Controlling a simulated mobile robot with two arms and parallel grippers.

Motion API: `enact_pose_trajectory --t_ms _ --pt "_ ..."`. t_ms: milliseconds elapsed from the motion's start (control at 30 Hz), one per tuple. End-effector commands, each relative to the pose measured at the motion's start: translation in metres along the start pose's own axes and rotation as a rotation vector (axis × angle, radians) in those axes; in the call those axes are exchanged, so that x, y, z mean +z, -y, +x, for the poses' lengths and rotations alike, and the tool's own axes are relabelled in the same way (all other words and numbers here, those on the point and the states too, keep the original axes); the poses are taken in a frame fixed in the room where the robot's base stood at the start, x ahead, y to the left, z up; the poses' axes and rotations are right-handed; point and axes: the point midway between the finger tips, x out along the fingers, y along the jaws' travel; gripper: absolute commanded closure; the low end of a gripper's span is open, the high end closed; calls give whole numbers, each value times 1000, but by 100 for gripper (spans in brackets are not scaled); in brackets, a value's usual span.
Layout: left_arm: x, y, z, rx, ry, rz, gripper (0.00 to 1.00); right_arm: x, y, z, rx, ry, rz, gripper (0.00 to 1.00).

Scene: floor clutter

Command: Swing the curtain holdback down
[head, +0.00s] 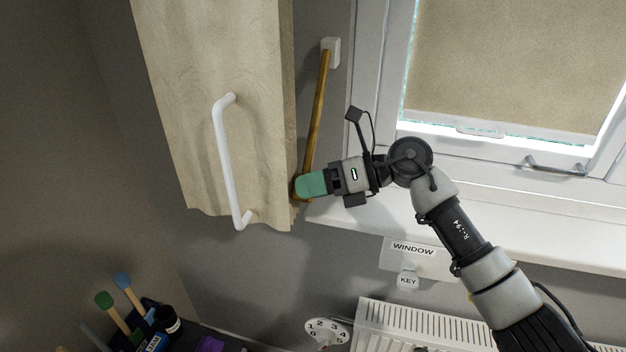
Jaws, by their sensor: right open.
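The curtain holdback looks to be the brown bar (317,110) fixed at its top to a white wall block (331,52) beside the window. It slants steeply down and slightly left, along the right edge of the beige curtain (262,110). My right gripper (311,186), with teal fingertips, is open at the bar's lower end. The fingertips partly hide that end, and I cannot tell whether they touch it. A white U-shaped handle (228,165) stands in front of the curtain. My left gripper is not in view.
The window (510,70) with its blind and white sill (480,220) is on the right. Below are WINDOW (412,248) and KEY (408,281) labels, a radiator (420,325) and a numbered dial (326,331). Brushes and jars (150,320) stand at the lower left.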

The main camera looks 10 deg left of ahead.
Motion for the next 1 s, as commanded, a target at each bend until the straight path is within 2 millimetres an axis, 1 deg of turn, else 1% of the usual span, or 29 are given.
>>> enact_pose_trajectory --t_ms 200,267,533,733,833,933,1000 --pt "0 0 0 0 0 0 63 0 0 0 0 0 0 51" --pt "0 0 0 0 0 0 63 0 0 0 0 0 0 59" --pt "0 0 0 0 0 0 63 0 0 0 0 0 0 100" --pt "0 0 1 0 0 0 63 0 1 0 0 0 -1 100" --pt "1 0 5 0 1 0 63 -1 3 0 -3 0 -7 100" --pt "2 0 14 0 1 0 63 -3 9 1 -12 0 -26 100" --pt "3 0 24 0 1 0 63 -4 15 1 -21 0 -47 100"
